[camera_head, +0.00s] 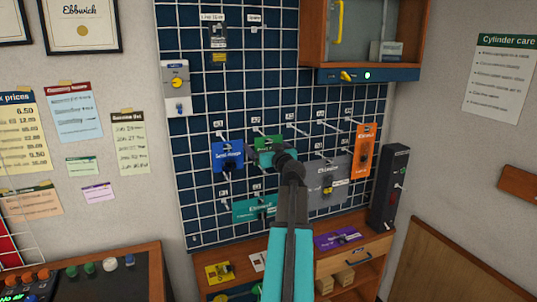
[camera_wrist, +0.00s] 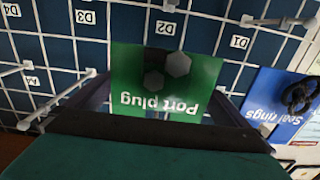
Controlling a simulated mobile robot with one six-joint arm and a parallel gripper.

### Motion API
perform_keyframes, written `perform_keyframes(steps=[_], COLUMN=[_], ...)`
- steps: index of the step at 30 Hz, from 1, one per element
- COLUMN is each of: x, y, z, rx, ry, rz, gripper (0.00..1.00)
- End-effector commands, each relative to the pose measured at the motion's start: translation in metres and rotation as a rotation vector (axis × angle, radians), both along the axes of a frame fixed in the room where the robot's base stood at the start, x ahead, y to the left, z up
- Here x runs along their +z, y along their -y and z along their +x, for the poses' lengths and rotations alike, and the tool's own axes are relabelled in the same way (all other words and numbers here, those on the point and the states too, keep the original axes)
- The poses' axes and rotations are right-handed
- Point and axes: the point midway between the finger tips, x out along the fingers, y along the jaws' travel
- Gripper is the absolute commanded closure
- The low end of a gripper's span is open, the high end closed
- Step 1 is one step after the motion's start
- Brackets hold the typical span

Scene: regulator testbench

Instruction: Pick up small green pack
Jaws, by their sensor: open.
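The small green pack (camera_head: 268,142), labelled "Port plug", hangs on the wire grid panel in the head view, partly hidden by my gripper (camera_head: 277,156). In the wrist view the green pack (camera_wrist: 140,80) fills the middle, upside down, with two dark hexagonal plugs on it. My gripper (camera_wrist: 163,103) is open, with one finger near each side edge of the pack. The pack's lower part in the wrist view is hidden behind the gripper body. I cannot tell whether the fingers touch the pack.
A blue "Seal rings" pack (camera_head: 227,156) hangs close beside it. A teal pack (camera_head: 245,211), a grey pack (camera_head: 329,186) and an orange pack (camera_head: 364,150) hang nearby. Metal hooks (camera_wrist: 75,92) stick out of the grid. A wooden cabinet (camera_head: 365,262) stands below.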

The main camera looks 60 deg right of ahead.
Motion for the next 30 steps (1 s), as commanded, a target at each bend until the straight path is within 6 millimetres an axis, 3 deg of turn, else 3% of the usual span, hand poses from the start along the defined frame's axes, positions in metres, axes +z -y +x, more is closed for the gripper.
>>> perform_keyframes(steps=[15,22,30], x=[-0.0003,-0.0002,0.0002], y=[0.0003,0.0005,0.0006], z=[-0.0006,-0.0009,-0.0011], rx=[-0.001,-0.001,-0.001], ry=[0.000,0.000,0.000], rz=[0.000,0.000,0.000], gripper=[0.00,0.37,0.38])
